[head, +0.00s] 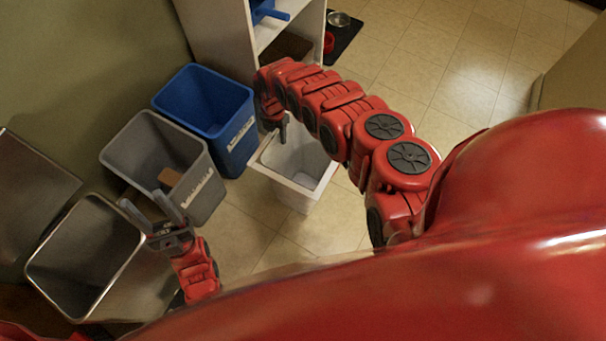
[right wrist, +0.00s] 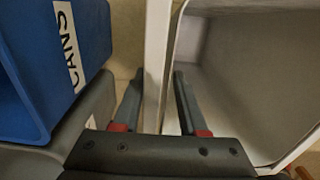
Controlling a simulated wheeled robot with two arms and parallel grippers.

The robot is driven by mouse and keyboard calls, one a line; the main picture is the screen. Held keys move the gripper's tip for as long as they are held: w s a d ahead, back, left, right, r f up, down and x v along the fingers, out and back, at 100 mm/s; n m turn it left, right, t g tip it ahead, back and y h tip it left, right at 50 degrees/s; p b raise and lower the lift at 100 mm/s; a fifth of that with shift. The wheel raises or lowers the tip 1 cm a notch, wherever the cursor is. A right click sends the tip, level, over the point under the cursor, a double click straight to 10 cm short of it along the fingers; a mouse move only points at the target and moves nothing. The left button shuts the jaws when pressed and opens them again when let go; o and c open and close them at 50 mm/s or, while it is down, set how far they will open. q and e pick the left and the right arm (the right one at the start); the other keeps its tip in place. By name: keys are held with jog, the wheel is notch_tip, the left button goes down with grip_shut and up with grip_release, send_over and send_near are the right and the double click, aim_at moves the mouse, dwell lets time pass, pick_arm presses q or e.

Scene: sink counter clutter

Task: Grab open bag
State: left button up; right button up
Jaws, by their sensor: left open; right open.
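A white bin (head: 298,198) stands on the floor with its top open; it also shows in the right wrist view (right wrist: 240,75). Its inside is pale grey, and I cannot tell whether that is a bag or the bare wall. My right gripper (head: 282,132) is at the bin's far left rim. In the right wrist view the gripper (right wrist: 157,80) is open, with the white rim running between its two fingers. My left gripper (head: 145,200) is open and empty, in front of the grey bin (head: 135,141).
A blue bin (head: 205,100) labelled CANS stands left of the white bin. The grey bin holds a brown piece (head: 170,177). An open metal bin (head: 85,255) is at the lower left. A white shelf (head: 222,30) stands behind. The tiled floor (head: 440,75) at right is clear.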

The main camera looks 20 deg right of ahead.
jog(key=shift+c, duration=0.2)
grip_shut()
jog(key=shift+a, duration=0.1)
dwell(1.1)
